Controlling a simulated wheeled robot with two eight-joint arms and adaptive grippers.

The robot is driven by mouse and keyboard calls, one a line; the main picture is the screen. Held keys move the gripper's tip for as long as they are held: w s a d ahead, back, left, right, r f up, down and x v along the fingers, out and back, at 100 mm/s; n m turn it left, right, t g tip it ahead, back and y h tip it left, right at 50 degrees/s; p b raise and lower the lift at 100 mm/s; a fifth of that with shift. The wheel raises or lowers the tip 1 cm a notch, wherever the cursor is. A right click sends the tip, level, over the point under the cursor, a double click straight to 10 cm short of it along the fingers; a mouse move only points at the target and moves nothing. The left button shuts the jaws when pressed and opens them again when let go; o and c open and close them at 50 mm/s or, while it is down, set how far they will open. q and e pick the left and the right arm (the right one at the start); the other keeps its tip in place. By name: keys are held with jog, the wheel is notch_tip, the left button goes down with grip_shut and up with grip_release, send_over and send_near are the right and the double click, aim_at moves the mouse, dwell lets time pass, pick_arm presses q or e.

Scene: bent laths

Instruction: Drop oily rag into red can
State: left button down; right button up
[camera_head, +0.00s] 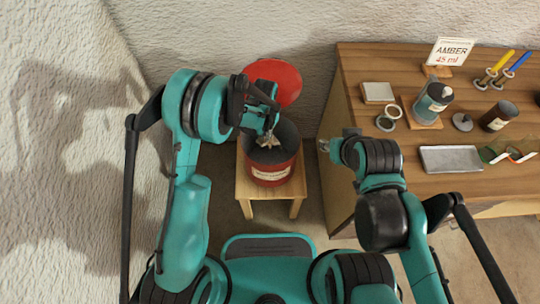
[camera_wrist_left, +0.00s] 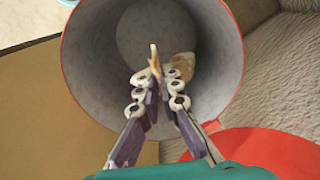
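The red can (camera_head: 272,170) stands on a small wooden stool, with its round red lid (camera_head: 287,82) raised behind it. Its grey inside fills much of the left wrist view (camera_wrist_left: 215,45). My left gripper (camera_head: 268,132) points down into the can's mouth. In the left wrist view its fingers (camera_wrist_left: 156,78) are closed around the crumpled tan oily rag (camera_wrist_left: 180,66), which sticks out past the tips. The rag (camera_head: 268,144) shows below the gripper in the head view. My right gripper (camera_head: 323,146) is beside the workbench's left edge, too small to read.
The wooden stool (camera_head: 244,187) stands left of the workbench (camera_head: 460,70). On the bench are a teal-grey tin (camera_head: 432,103), a metal tray (camera_head: 450,159), a dark jar (camera_head: 497,117), an "AMBER 45 ml" sign (camera_head: 451,51) and coloured-handled tools (camera_head: 497,68). A wall is close behind the can.

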pick_arm(q)
jog(key=shift+f, duration=0.85)
jog(key=c, duration=1.6)
grip_release()
jog(key=shift+c, duration=0.2)
jog(key=shift+o, duration=0.2)
jog(key=o, duration=0.6)
jog(key=shift+c, duration=0.2)
jog(key=shift+o, duration=0.2)
jog(key=o, duration=0.6)
